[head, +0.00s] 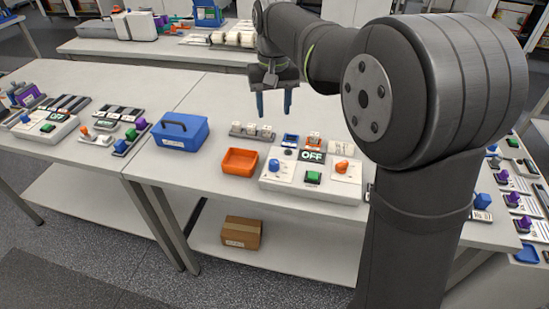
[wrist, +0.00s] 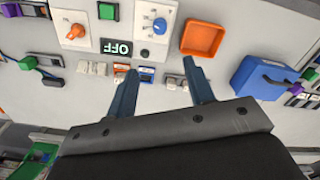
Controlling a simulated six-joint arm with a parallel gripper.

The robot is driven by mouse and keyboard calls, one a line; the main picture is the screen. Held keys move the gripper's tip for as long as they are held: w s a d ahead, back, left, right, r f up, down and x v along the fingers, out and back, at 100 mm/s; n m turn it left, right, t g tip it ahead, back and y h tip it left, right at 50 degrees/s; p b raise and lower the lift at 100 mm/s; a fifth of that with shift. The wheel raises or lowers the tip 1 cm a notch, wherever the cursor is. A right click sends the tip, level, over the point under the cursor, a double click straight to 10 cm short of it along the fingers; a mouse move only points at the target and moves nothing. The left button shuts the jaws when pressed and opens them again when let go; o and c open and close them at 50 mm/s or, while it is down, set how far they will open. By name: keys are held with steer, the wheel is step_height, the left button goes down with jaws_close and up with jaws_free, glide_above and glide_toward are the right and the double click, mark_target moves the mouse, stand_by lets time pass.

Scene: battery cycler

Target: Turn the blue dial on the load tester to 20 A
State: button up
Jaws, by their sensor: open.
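The load tester (head: 312,182) is a white panel on the bench, with a display reading OFF, a green button and an orange knob. Its blue dial (head: 274,166) is at the left of the panel; in the wrist view the dial (wrist: 160,26) shows near the top, upside down, with a scale too small to read. My gripper (head: 274,103) hangs above the bench behind the panel. In the wrist view its two fingers (wrist: 160,90) are apart with nothing between them, and the dial lies beyond the fingertips. My gripper touches nothing.
An orange tray (head: 240,161) sits left of the panel, and a blue box (head: 181,131) with a handle stands farther left. Small battery holders (head: 256,132) lie behind the panel. Another white panel with OFF (head: 45,126) is on the left bench.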

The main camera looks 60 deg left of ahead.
mark_target(274, 161)
step_height(274, 161, down, 18)
steer(key=m, duration=0.8)
steer(key=c, duration=1)
